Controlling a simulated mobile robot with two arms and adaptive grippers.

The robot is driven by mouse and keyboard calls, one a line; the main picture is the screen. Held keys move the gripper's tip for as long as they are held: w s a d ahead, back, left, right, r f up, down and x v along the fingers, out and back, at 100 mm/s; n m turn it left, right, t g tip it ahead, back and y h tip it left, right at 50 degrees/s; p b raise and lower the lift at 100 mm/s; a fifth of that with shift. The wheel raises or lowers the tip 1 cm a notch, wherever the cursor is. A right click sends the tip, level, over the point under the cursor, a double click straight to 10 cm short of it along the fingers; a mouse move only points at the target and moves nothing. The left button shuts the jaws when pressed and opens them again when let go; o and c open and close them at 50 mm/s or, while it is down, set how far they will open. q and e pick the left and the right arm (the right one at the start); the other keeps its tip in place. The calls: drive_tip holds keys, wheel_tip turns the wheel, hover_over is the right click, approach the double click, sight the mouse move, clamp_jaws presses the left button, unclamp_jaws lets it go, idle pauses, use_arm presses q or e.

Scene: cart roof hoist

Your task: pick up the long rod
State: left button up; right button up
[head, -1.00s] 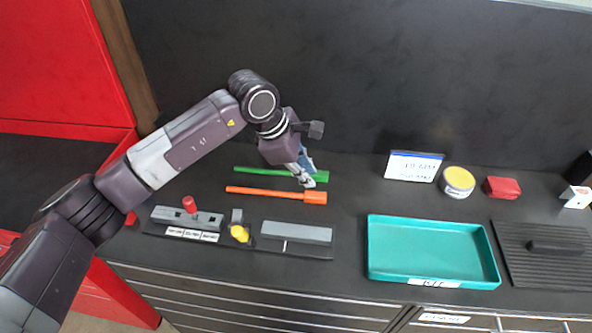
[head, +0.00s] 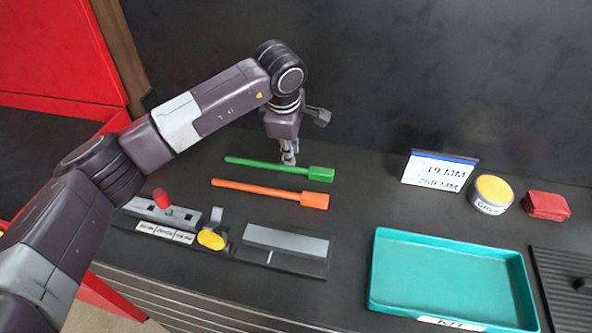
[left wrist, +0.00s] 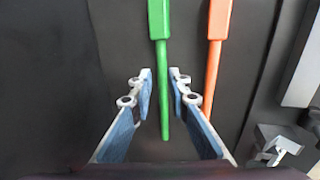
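Two rods lie side by side on the dark bench: a green rod (head: 270,167) at the back and an orange rod (head: 260,189) in front of it. Each has a thicker block end at the right; I cannot tell which one is the long rod. My left gripper (head: 289,160) points down over the green rod's shaft. In the left wrist view the left gripper (left wrist: 160,76) is open, with one finger on each side of the green rod (left wrist: 159,35). The orange rod (left wrist: 214,50) lies outside the right finger. My right gripper is not in view.
A grey fixture (head: 285,243) with a red knob (head: 161,197) and a yellow knob (head: 211,239) stands in front of the rods. A teal tray (head: 450,238), a sign reading 19 MM and 250 MM (head: 438,171), a yellow-topped tin (head: 492,194) and a red block (head: 546,205) are at the right.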

sight(294, 168)
use_arm(q)
drive_tip(key=shift+w+f, duration=0.15)
drive_tip(key=shift+f, duration=0.3)
drive_tip(key=shift+f+p, duration=0.3)
drive_tip(key=shift+p, duration=0.15)
drive_tip(key=p+x, duration=0.3)
drive_tip(key=x, duration=0.1)
drive_tip(key=shift+d+f, duration=0.15)
drive_tip(key=shift+f, duration=0.25)
drive_tip(key=shift+w+f, duration=0.1)
drive_tip(key=shift+f, duration=0.1)
drive_tip(key=shift+c, duration=0.6)
clamp_jaws()
